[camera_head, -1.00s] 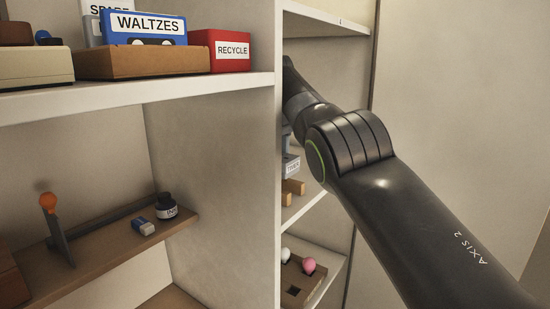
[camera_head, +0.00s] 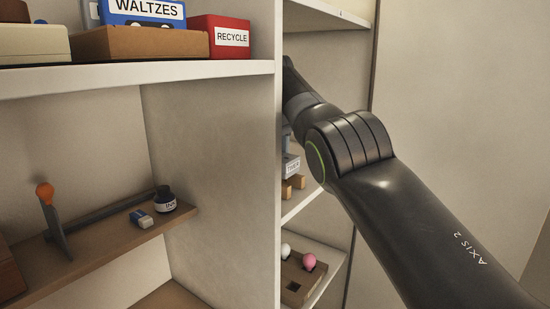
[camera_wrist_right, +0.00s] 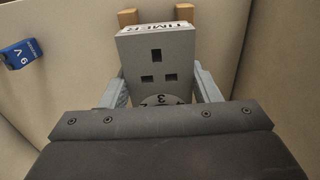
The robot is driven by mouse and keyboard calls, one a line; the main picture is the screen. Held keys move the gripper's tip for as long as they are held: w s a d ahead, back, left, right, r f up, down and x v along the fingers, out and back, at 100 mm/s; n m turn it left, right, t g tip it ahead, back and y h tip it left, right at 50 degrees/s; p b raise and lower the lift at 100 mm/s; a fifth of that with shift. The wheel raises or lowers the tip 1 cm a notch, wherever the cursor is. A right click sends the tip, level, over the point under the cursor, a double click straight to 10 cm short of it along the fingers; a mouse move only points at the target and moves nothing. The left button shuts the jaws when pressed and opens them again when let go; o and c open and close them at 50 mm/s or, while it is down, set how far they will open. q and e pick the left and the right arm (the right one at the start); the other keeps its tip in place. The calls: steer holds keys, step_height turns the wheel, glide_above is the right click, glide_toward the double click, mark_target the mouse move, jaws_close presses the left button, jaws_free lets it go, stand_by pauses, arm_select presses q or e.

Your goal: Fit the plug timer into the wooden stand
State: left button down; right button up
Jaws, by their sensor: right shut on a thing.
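The plug timer (camera_wrist_right: 155,65) is a grey block with socket holes, a white TIMER label and a dial partly hidden by my wrist. My right gripper (camera_wrist_right: 160,88) is shut on it, with one blue-grey finger on each side. In the head view the timer (camera_head: 291,165) shows between a shelf panel and my arm. The wooden stand shows as two light wooden posts (camera_wrist_right: 184,12) just beyond the timer's labelled end, and as wooden pieces (camera_head: 298,181) just below it in the head view. I cannot tell whether timer and stand touch. My left gripper is out of view.
A blue 9 V battery (camera_wrist_right: 17,55) lies left of the timer. A vertical panel (camera_head: 230,150) stands left of my arm. An ink bottle (camera_head: 165,200) and eraser (camera_head: 141,218) are left.

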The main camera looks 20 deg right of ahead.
steer(key=o, duration=1.2)
steer(key=shift+r, duration=0.15)
step_height(320, 180, up, 7)
steer(key=p, duration=0.7)
steer(key=shift+f, duration=0.2)
